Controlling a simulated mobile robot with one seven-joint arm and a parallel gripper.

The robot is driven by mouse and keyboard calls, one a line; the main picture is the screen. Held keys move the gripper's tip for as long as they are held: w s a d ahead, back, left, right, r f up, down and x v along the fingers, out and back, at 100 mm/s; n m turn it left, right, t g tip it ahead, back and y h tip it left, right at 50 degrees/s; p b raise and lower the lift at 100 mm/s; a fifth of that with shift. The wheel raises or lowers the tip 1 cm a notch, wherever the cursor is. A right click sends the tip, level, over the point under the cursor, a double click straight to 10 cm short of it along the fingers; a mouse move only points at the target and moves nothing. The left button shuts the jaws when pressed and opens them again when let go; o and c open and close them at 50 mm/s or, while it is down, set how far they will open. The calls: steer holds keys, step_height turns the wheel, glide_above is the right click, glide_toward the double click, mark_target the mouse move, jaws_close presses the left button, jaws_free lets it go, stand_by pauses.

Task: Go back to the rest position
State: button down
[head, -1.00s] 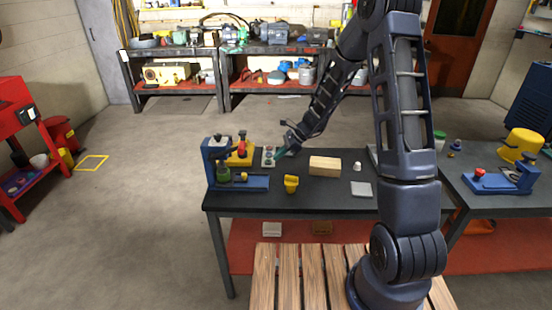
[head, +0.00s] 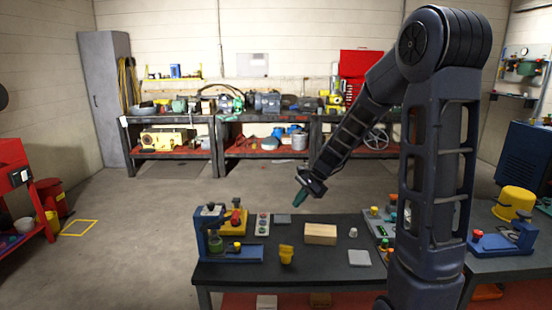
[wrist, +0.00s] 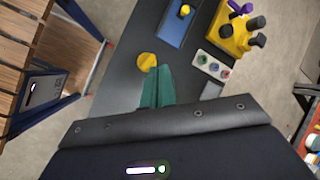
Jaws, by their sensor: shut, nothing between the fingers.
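My gripper (head: 300,197) is raised above the back of the dark workbench (head: 290,272), clear of everything on it. Its green fingers point down and to the left, and they also show in the wrist view (wrist: 158,88). They are closed together and hold nothing. My arm bends high at the right of the head view and slopes down to the gripper.
On the bench are a blue press (head: 215,237), a yellow block with knobs (head: 235,220), a button panel (head: 262,224), a yellow piece (head: 286,254), a wooden block (head: 320,234) and a grey plate (head: 359,257). The air around the gripper is free.

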steer(key=s+d+r+n+t+h, duration=0.2)
steer(key=s+d+r+n+h, duration=0.1)
steer(key=s+d+r, duration=0.4)
steer(key=s+d+r+n+t+h, duration=0.2)
steer(key=s+d+r+n, duration=0.4)
steer(key=s+d, duration=0.6)
steer(key=s+h, duration=0.1)
steer(key=s, duration=0.2)
steer(key=shift+s+d+r+n+t, duration=0.15)
steer(key=shift+d+r+n+t, duration=0.15)
steer(key=shift+d+r+t, duration=0.1)
stand_by(1.7)
